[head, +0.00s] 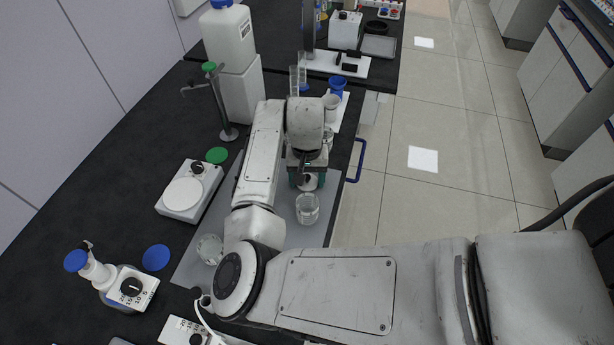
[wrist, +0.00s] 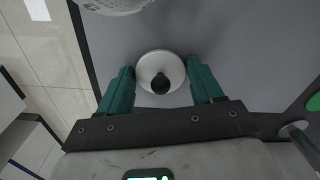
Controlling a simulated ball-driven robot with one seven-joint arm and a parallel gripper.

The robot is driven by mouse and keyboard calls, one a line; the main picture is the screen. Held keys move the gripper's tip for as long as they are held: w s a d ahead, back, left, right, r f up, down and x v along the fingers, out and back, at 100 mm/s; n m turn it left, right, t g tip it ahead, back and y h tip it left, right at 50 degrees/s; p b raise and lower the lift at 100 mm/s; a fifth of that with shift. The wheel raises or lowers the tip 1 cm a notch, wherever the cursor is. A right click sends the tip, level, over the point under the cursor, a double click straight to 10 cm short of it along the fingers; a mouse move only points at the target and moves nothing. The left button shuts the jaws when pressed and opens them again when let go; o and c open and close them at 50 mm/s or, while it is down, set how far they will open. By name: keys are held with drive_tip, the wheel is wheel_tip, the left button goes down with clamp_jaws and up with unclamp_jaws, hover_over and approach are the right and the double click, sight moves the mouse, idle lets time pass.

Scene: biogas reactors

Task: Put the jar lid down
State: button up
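The jar lid (wrist: 158,75) is a round white disc with a black knob, centred between my fingers in the wrist view. My gripper (wrist: 160,68) points down over the grey mat (wrist: 225,40), its green fingers at the lid's two opposite edges. In the head view my gripper (head: 308,183) is near the mat's right side, with the white lid (head: 308,182) partly visible between the fingers. I cannot tell whether the lid touches the mat. A clear glass vessel (head: 307,208) stands just nearer; another round glass vessel (head: 209,249) is at the mat's near left.
A stand (head: 228,132) and a white canister (head: 229,37) are behind. White and blue cups stand beyond my gripper. The bench's edge is close on the right.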

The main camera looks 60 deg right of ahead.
drive_tip(key=o, duration=0.3)
wheel_tip(320, 180, up, 12)
drive_tip(key=b, duration=0.1)
drive_tip(key=shift+r, duration=0.2)
drive_tip(key=shift+f, duration=0.1)
idle(0.8)
